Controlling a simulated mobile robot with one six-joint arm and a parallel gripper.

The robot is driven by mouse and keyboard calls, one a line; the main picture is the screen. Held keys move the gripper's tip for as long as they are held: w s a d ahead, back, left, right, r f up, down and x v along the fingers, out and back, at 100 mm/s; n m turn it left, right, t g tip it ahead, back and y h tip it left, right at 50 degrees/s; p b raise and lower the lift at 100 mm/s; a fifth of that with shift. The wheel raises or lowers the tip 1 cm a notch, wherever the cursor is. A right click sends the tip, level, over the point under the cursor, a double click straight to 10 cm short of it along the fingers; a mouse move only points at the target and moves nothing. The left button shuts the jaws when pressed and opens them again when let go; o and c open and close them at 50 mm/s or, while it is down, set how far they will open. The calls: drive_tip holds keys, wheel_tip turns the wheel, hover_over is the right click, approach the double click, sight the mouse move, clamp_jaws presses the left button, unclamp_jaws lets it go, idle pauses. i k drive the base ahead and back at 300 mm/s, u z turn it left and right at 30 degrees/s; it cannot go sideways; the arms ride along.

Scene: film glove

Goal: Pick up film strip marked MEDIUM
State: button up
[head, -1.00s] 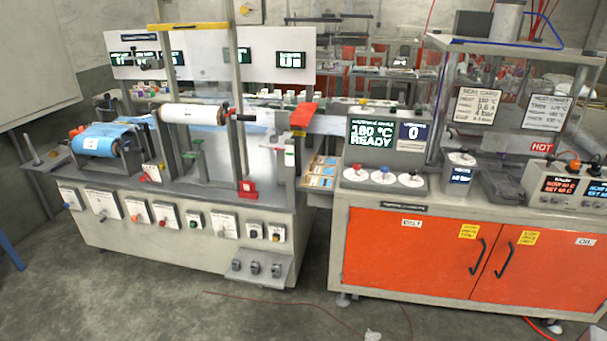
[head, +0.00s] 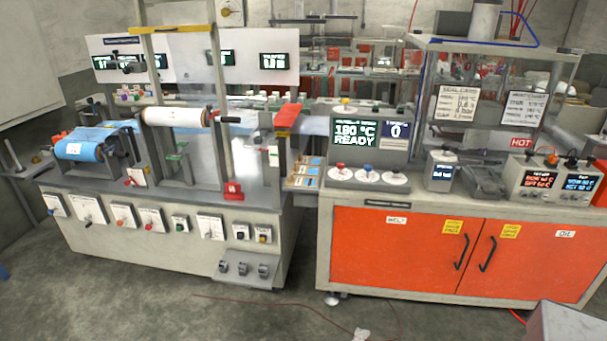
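Between the two machines, a small tan rack (head: 289,186) holds several blue and white pieces (head: 308,171) that look like film samples. Their markings are too small to read, so I cannot tell which one is marked MEDIUM. My gripper is not in view. No contact between my gripper and any strip shows.
The left machine carries a blue film roll (head: 80,151) and a white roll (head: 175,117) between upright posts. The right bench has orange doors (head: 395,250), a display reading 180 °C READY (head: 357,138) and a HOT sign (head: 521,142). Open floor (head: 200,290) lies in front.

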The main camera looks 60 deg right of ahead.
sight(298, 169)
drive_tip(key=z, duration=0.05)
drive_tip(key=i, duration=1)
drive_tip(key=u, duration=0.1)
drive_tip(key=k, duration=0.9)
drive_tip(key=z, duration=0.15)
drive_tip(key=i, duration=0.7)
drive_tip(key=u, duration=0.05)
